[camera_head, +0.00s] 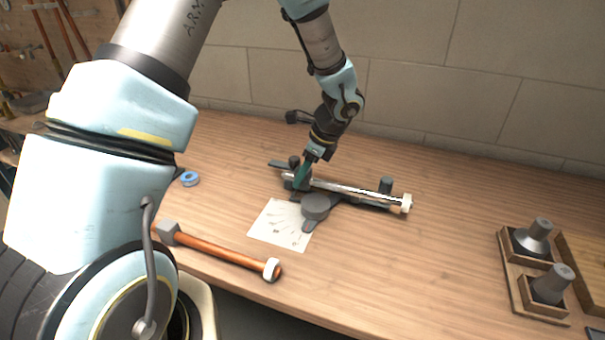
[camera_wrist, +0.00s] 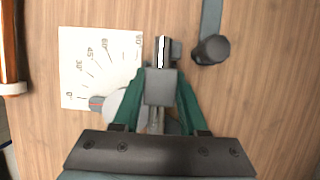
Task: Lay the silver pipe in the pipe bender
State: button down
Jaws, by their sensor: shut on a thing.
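The silver pipe (camera_head: 350,189) stretches along the dark pipe bender (camera_head: 316,207), with a white cap at its right end. It passes behind the round former and in front of the upright post at the right. I cannot tell whether it rests on the bender or hangs just above it. My gripper (camera_head: 301,178) points down near the pipe's left end. In the wrist view its green fingers (camera_wrist: 160,92) are shut on both sides of a grey block on the pipe line. A short silver end of the pipe (camera_wrist: 162,51) sticks out beyond the block; the rest is mostly hidden by my gripper.
A paper angle sheet (camera_head: 280,226) lies in front of the bender. A copper pipe (camera_head: 225,252) lies near the front edge. A blue tape ring (camera_head: 190,179) is at the left. A wooden holder (camera_head: 509,274) with grey cones stands at the right. The table between is clear.

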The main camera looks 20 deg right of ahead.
aim_at(302, 185)
jog(key=shift+f+b, duration=1.25)
jog(key=shift+f, duration=0.6)
jog(key=shift+c, duration=1.8)
grip_release()
jog(key=shift+o, duration=0.2)
jog(key=o, duration=0.3)
jog(key=shift+r+p, duration=2.15)
jog(key=shift+r, duration=0.45)
jog(key=shift+f, duration=0.1)
